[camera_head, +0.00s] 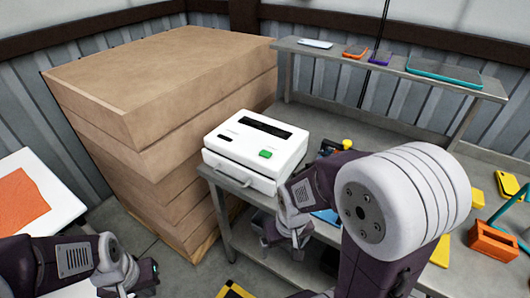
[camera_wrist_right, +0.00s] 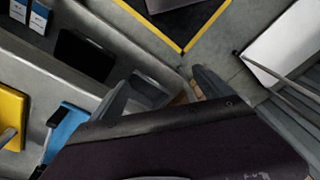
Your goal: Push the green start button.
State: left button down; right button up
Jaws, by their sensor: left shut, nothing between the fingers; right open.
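The green start button (camera_head: 265,154) is on the sloped front of a white machine (camera_head: 232,155), right of its middle. The machine stands on a grey metal bench. My right gripper (camera_head: 290,240) hangs below and to the right of the machine, apart from the button, in front of the bench edge. Its two fingers show spread and empty in the right wrist view (camera_wrist_right: 160,88). The button does not show in that view. My left gripper (camera_head: 148,282) is at the bottom left, low and far from the button, shut and empty.
A tall stack of brown cartons (camera_head: 150,85) stands directly left of the machine. A shelf (camera_head: 390,64) with several small devices runs behind. A white surface with an orange sheet (camera_head: 22,198) is at far left. Yellow items and an orange box (camera_head: 493,241) lie at right.

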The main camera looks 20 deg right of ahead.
grip_shut()
dwell(1.5)
